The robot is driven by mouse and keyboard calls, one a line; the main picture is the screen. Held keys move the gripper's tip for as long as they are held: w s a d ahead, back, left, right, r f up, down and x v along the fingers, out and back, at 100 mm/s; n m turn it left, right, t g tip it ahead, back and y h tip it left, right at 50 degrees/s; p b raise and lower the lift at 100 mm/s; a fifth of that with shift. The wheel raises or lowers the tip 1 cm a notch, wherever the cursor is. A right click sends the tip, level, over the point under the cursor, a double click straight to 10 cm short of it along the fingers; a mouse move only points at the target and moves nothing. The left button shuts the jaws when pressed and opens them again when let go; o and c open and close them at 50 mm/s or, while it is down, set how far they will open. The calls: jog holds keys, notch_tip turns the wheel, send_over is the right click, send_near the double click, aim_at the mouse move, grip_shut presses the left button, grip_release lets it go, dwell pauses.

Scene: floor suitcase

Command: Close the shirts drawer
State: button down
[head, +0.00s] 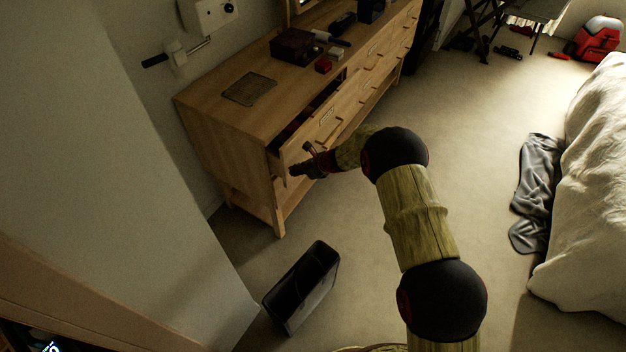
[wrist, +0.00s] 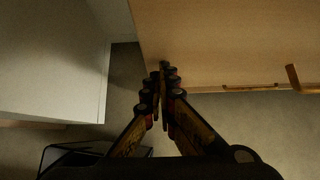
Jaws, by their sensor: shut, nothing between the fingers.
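The wooden dresser (head: 215,105) stands along the wall in the head view. Its near-end drawer (head: 318,128) is partly pulled out, with a dark gap showing behind its front. A small label shows on that front but is too small to read, so I cannot confirm it says shirts. My gripper (head: 303,168) is beside the near end of this drawer front. In the wrist view my gripper (wrist: 162,72) is shut and empty, its fingertips at the edge of a wooden panel (wrist: 225,45) with a handle (wrist: 294,78). Whether they touch it is unclear.
A black open bin (head: 305,285) stands on the carpet below the dresser's near end. A dark box (head: 297,46) and small items lie on the dresser top. A grey cloth (head: 535,190) lies by the bed (head: 595,190).

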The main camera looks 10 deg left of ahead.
aim_at(279, 163)
jog(key=a, duration=0.2)
jog(key=w+a, duration=0.1)
jog(key=a, duration=0.1)
jog(key=w+a, duration=0.1)
jog(key=a, duration=0.1)
jog(key=shift+w+a+p, duration=0.2)
jog(key=shift+a+p, duration=0.1)
jog(key=shift+p, duration=0.1)
jog(key=shift+a, duration=0.1)
jog(key=shift+r, duration=0.1)
